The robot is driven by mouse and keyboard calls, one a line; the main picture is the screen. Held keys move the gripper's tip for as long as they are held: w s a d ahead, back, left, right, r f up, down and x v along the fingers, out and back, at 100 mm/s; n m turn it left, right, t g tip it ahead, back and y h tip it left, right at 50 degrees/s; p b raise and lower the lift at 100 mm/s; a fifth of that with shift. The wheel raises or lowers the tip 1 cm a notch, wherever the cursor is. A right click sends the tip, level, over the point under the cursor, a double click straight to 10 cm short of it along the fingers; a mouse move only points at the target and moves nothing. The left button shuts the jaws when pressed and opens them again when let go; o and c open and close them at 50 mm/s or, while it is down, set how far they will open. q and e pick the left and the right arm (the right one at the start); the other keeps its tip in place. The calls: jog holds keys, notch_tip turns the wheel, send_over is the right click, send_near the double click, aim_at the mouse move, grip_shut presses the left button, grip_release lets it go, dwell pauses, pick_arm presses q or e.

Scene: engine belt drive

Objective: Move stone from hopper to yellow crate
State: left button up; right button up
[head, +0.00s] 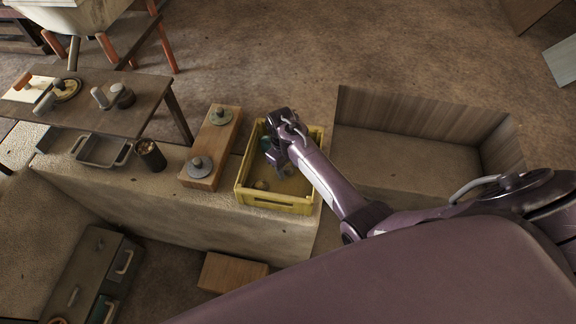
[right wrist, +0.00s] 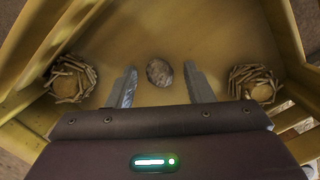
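The yellow crate (head: 272,200) stands on the stone ledge in the middle of the head view. My right gripper (head: 278,162) reaches down into it. In the right wrist view, a brown speckled stone (right wrist: 160,73) lies on the crate floor (right wrist: 190,25). It is between and just beyond the tips of the open right gripper (right wrist: 162,82), with gaps on both sides. A cream tub on reddish legs (head: 75,15), perhaps the hopper, stands at the top left of the head view; its inside is mostly out of view. My left gripper is not in view.
Two nest-like rings of twigs, left (right wrist: 70,82) and right (right wrist: 254,84), lie in the crate beside the fingers. A wooden board with two discs (head: 212,145), a dark cup (head: 150,155) and a low table (head: 125,115) stand left. A recessed box (head: 400,160) is right.

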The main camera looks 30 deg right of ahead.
jog(key=shift+r, duration=0.1)
jog(key=shift+r+p, duration=0.6)
notch_tip(320, 180, up, 11)
jog(key=w+p, duration=0.1)
jog(key=p, duration=0.9)
jog(key=shift+w+a, duration=0.2)
jog(key=shift+a, duration=0.05)
jog(key=shift+f, duration=0.1)
